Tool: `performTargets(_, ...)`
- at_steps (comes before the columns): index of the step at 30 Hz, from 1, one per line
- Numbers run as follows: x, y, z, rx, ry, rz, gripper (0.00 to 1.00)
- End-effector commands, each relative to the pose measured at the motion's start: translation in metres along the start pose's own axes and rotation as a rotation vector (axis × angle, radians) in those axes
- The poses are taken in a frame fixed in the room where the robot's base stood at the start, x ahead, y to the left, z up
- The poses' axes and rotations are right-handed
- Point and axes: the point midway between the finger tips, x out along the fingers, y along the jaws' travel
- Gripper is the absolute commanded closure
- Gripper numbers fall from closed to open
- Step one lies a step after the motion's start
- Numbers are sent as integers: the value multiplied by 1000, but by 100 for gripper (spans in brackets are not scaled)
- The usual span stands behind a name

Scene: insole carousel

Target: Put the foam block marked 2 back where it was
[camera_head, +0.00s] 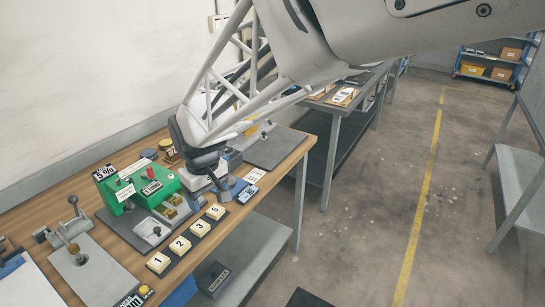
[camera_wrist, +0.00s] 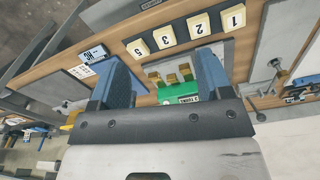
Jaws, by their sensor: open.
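The cream foam block marked 2 (camera_head: 180,245) sits on a dark strip (camera_head: 168,271) along the bench's front edge, between the block marked 1 (camera_head: 158,262) and the block marked 3 (camera_head: 200,228). The block marked 5 (camera_head: 216,212) ends the row. In the wrist view the row appears upside down, with block 2 (camera_wrist: 198,25) near the top. My gripper (camera_wrist: 158,62) is open with nothing between its blue fingers. It hangs over the bench, behind the row, near the green machine. In the head view its fingers are partly hidden.
A green machine (camera_head: 138,186) with a grey plate and small brass parts stands behind the blocks. A lever fixture (camera_head: 75,250) is at left. A small white card (camera_head: 254,175) lies right of the row. A dark box (camera_head: 212,277) sits on the lower shelf.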

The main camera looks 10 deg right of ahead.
Motion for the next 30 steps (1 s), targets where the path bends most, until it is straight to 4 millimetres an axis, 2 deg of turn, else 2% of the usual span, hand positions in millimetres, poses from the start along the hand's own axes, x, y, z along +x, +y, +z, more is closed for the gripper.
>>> performTargets(1,-10,11,16,34,12,4,28)
performTargets(6,-35,37,67,142,40,16,28)
performTargets(12,-58,58,128,269,75,32,28)
performTargets(18,-72,69,189,395,109,50,28)
performTargets(24,-79,71,244,509,139,67,28)
performTargets(30,-80,70,274,577,158,78,28)
